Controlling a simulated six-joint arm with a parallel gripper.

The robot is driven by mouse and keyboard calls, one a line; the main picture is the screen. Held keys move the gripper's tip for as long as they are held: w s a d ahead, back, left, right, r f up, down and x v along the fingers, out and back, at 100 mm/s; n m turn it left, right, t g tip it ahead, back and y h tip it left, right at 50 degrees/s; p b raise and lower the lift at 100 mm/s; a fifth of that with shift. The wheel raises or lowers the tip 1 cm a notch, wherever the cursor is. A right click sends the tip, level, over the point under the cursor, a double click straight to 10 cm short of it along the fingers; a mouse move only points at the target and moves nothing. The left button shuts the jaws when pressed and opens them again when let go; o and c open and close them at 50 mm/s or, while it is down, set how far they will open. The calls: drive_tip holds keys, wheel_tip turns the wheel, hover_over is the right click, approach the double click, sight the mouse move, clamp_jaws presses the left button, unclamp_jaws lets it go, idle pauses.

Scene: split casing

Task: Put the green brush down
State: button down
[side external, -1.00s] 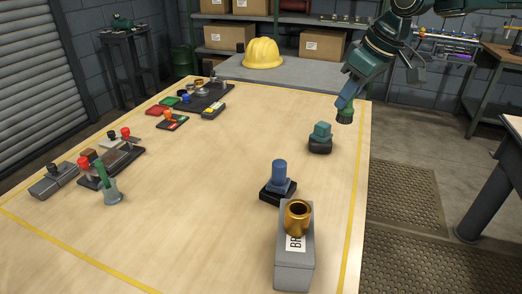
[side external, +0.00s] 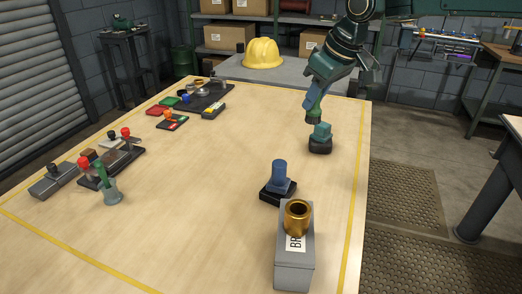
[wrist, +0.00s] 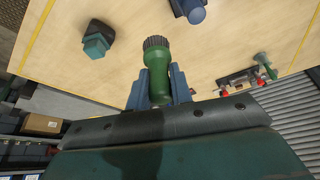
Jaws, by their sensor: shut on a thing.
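The green brush (wrist: 154,75) has a rounded green handle and a dark bristle end. In the wrist view my gripper (wrist: 158,88) has its two blue fingers shut on the handle, with the bristle end pointing away from the palm. In the side view my gripper (side external: 315,103) holds the brush (side external: 314,117) with the bristles down. The brush appears above the table (side external: 225,200), close to the teal block on a dark base (side external: 321,133). I cannot tell the exact height of the bristles above the surface.
A blue post on a black base (side external: 279,178) and a grey box with a brass bushing (side external: 295,245) stand nearer the camera. A green-handled tool (side external: 107,185) and a dark fixture (side external: 112,167) are at the left. The table's middle is clear.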

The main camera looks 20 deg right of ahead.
drive_tip(key=w+a+f, duration=0.4)
drive_tip(key=a+f, duration=0.1)
drive_tip(key=a, duration=0.5)
drive_tip(key=w+a+f, duration=0.4)
drive_tip(key=a+f, duration=0.1)
drive_tip(key=a, duration=0.5)
drive_tip(key=shift+d+f, duration=0.15)
drive_tip(key=shift+f, duration=1.9)
drive_tip(key=shift+d+f, duration=0.15)
drive_tip(key=shift+f, duration=1.9)
drive_tip(key=shift+f, duration=0.15)
drive_tip(key=c, duration=1.3)
unclamp_jaws()
drive_tip(key=shift+o, duration=0.2)
drive_tip(key=v, duration=1.2)
